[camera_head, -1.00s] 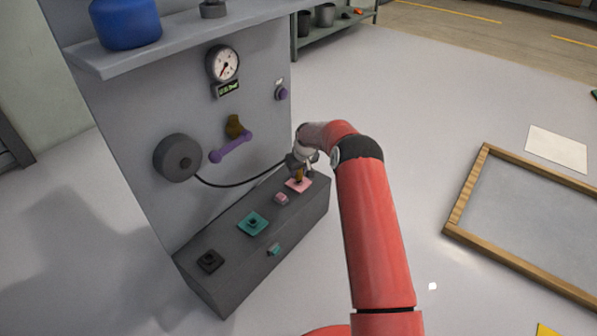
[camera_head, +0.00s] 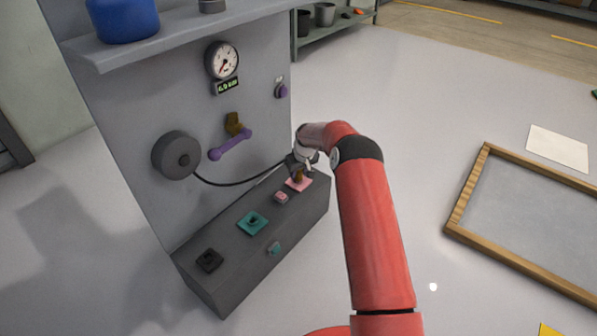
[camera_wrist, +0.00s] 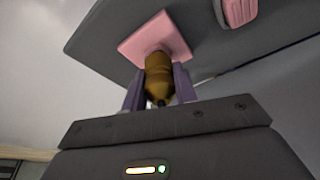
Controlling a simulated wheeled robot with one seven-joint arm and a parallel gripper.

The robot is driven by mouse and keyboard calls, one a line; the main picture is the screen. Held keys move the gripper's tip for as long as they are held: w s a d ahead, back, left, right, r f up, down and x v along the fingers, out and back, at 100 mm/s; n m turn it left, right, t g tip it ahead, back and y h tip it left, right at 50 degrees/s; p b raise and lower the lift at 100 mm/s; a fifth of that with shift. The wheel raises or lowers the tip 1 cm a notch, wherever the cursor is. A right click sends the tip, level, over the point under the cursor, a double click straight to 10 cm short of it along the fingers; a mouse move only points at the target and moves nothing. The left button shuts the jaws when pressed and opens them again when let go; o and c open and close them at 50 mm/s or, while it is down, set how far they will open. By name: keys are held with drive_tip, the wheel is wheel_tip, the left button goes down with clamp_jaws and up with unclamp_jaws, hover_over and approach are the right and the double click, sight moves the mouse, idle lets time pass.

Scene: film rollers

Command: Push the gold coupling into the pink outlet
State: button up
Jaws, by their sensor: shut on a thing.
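The gold coupling (camera_wrist: 158,78) is between the two purple fingers of my gripper (camera_wrist: 160,90), which is shut on it. In the wrist view its far end meets the middle of the pink outlet (camera_wrist: 150,38), a square plate on the dark box. How deep the end sits in the outlet is hidden. In the head view the pink outlet (camera_head: 299,184) is at the box's right end. My gripper (camera_head: 299,172) is right above it, with a little of the gold coupling (camera_head: 298,176) showing.
The dark box (camera_head: 225,236) also bears a pink button (camera_head: 281,197), a teal outlet (camera_head: 252,222) and a black outlet (camera_head: 209,260). A black hose (camera_head: 235,184) runs from the reel (camera_head: 177,156) towards my gripper. A gauge (camera_head: 222,61) and purple lever (camera_head: 230,146) are on the panel.

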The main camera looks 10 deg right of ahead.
drive_tip(key=shift+f, duration=0.3)
drive_tip(key=o, duration=1.2)
drive_tip(key=shift+c, duration=0.2)
drive_tip(key=s+a+p+v, duration=0.1)
drive_tip(key=v, duration=1.1)
drive_tip(key=s+a+p+v, duration=0.1)
drive_tip(key=a+p+v, duration=0.1)
drive_tip(key=v, duration=1.1)
drive_tip(key=s+r+m+t+h+p, duration=0.1)
drive_tip(key=s+r+h+p, duration=0.1)
drive_tip(key=s+r, duration=1.15)
drive_tip(key=s+r+m+p, duration=0.1)
drive_tip(key=s+r, duration=0.1)
drive_tip(key=s, duration=1.2)
drive_tip(key=s+r+m+t+p, duration=0.1)
drive_tip(key=s+r+p, duration=0.1)
drive_tip(key=s, duration=1.2)
drive_tip(key=shift+r+m+y, duration=0.15)
drive_tip(key=shift+m+y, duration=0.25)
